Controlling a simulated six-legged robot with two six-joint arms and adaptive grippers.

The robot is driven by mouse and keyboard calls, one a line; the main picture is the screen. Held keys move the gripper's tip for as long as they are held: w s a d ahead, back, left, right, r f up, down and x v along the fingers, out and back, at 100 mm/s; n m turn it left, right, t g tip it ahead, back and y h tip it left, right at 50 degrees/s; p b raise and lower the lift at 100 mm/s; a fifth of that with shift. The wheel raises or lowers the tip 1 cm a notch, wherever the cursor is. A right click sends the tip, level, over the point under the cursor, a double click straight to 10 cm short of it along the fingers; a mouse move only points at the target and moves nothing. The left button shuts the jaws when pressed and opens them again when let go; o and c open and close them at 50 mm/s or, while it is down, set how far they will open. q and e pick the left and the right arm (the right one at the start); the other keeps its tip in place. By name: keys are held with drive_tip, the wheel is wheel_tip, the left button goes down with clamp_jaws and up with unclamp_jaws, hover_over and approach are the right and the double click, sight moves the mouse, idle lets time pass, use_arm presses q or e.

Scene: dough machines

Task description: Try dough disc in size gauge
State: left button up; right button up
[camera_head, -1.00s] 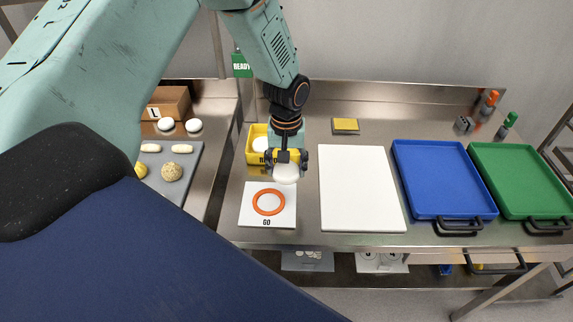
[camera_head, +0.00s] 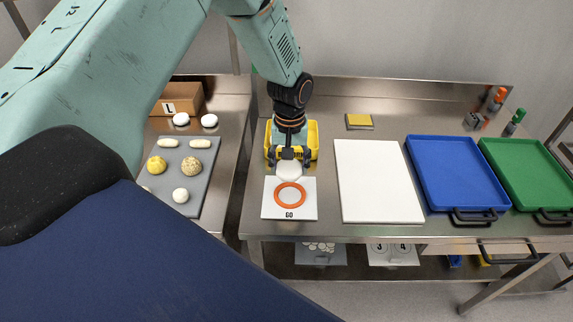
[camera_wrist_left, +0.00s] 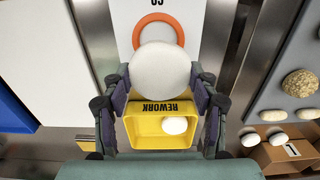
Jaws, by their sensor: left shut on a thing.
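A white dough disc (camera_head: 289,170) is held between the fingers of my left gripper (camera_head: 289,156), just behind the orange ring. In the left wrist view the disc (camera_wrist_left: 160,73) sits between both fingers and covers part of the ring. The size gauge is an orange ring (camera_head: 290,196) on a white plate (camera_head: 268,208) marked GO; it also shows in the left wrist view (camera_wrist_left: 150,21). I cannot tell exactly how high the disc is above the plate. My right gripper is not in view.
A yellow REWORK bin (camera_head: 314,133) stands behind the gauge, with a white piece (camera_wrist_left: 174,125) inside. A white board (camera_head: 377,180), blue tray (camera_head: 456,170) and green tray (camera_head: 527,170) lie to the right. A grey tray (camera_head: 205,168) with dough pieces is at left.

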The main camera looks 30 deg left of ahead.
use_arm(q)
drive_tip(key=shift+d+r, duration=0.15)
drive_tip(key=shift+d, duration=0.15)
drive_tip(key=shift+s+r+p, duration=0.15)
drive_tip(key=shift+s+p, duration=0.05)
drive_tip(key=shift+p, duration=0.15)
drive_tip(key=shift+w+a+f+b, duration=0.1)
drive_tip(key=shift+a+f+b, duration=0.1)
drive_tip(key=shift+f+b, duration=0.75)
drive_tip(key=shift+w+d+f, duration=0.1)
drive_tip(key=shift+w+f, duration=0.05)
drive_tip(key=shift+f, duration=0.8)
drive_tip(key=shift+d+f+b, duration=0.15)
drive_tip(key=shift+f+b, duration=0.3)
drive_tip(key=shift+f, duration=0.05)
drive_tip(key=shift+s+a+f+b, duration=0.1)
drive_tip(key=shift+f+b, duration=0.15)
drive_tip(key=shift+f, duration=0.25)
drive_tip(key=shift+s+a+f+b, duration=0.1)
drive_tip(key=shift+f+b, duration=0.15)
drive_tip(key=shift+f, duration=0.2)
drive_tip(key=shift+w+f, duration=0.15)
drive_tip(key=shift+f, duration=0.25)
drive_tip(key=shift+d, duration=0.15)
drive_tip(key=shift+r, duration=0.1)
